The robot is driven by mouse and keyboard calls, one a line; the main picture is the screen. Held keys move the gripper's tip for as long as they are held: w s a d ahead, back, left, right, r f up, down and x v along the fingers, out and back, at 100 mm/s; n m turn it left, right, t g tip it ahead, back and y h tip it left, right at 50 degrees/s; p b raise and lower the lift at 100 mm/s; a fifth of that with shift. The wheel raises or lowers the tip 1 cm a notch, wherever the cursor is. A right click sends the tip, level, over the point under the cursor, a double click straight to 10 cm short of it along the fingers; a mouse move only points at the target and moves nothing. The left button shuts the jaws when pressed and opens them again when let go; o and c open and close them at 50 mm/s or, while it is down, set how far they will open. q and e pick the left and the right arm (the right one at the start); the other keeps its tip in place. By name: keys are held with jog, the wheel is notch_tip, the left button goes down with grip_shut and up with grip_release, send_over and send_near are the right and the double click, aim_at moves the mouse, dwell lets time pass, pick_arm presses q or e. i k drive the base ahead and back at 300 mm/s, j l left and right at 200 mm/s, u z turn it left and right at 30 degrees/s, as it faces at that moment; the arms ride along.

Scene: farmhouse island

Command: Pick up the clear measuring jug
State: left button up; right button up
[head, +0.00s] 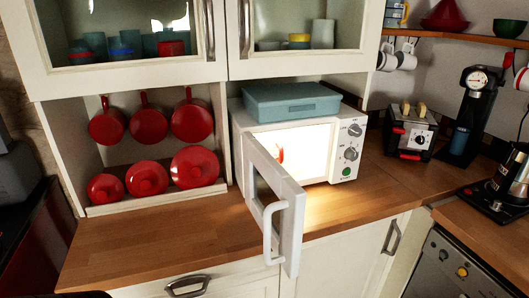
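I cannot make out the clear measuring jug for sure. The white microwave (252,126) stands on the wooden counter with its door (287,208) swung open toward me. Its inside is lit so brightly that little shows. A small red shape (281,154) shows at the left of the bright opening, partly hidden by the door; I cannot tell what it belongs to. Neither of my grippers is in view.
A blue lidded box (290,102) lies on the microwave. Red pans (191,120) and lids fill the niche at left. A toaster (410,130) and coffee machine (474,110) stand at right. The wooden counter (170,240) is clear left of the door.

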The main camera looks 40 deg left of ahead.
aim_at(273, 141)
jog(key=l+u, duration=0.1)
jog(key=u, duration=1.2)
jog(key=i+l, duration=0.05)
jog(key=l, duration=0.05)
